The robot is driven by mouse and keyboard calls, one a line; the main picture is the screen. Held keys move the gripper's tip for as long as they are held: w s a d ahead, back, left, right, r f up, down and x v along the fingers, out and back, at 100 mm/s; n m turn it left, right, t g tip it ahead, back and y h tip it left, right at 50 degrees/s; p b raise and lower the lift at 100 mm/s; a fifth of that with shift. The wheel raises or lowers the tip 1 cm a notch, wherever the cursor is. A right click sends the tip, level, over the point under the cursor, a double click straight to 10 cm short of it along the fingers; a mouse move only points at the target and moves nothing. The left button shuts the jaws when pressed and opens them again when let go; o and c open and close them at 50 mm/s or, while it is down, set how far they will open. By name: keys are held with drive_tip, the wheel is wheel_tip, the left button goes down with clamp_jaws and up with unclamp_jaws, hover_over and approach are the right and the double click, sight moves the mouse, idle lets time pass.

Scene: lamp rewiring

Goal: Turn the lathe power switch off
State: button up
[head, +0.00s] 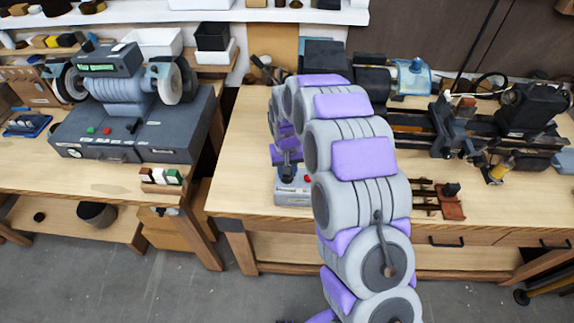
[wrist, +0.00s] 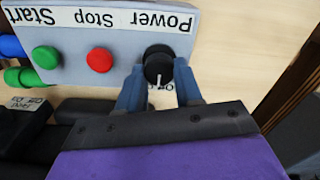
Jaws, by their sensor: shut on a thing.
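The grey control box (wrist: 115,20) fills the top of the wrist view, its lettering upside down. It carries a green Start button (wrist: 46,57), a red Stop button (wrist: 99,60) and a black round power switch (wrist: 158,60). My gripper (wrist: 159,76) is shut on the power switch, with one blue finger on each side. A white pointer on the switch points down in the wrist view. The small label by it is partly hidden by the fingers. In the head view my gripper (head: 287,165) is over the control box (head: 293,195), at the left of the lathe bench.
The lathe (head: 480,125) stands on the bench to the right of my arm. A grinder (head: 125,80) stands on a separate bench at the left. A rust-coloured tray (head: 450,208) lies near the front of the lathe bench. The bench top left of the box is clear.

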drive_tip(key=n+p, duration=0.1)
drive_tip(key=n, duration=0.3)
drive_tip(key=shift+s+a+n+p, duration=0.1)
drive_tip(key=shift+s+n+p, duration=0.05)
drive_tip(key=shift+n+p, duration=0.2)
drive_tip(key=n+p, duration=0.1)
drive_tip(key=n, duration=0.3)
drive_tip(key=shift+f+n, duration=0.1)
drive_tip(key=shift+n, duration=0.15)
drive_tip(key=o, duration=1)
drive_tip(key=shift+o, duration=0.2)
wheel_tip(320, 180, up, 17)
drive_tip(key=p, duration=0.1)
drive_tip(key=shift+r, duration=0.2)
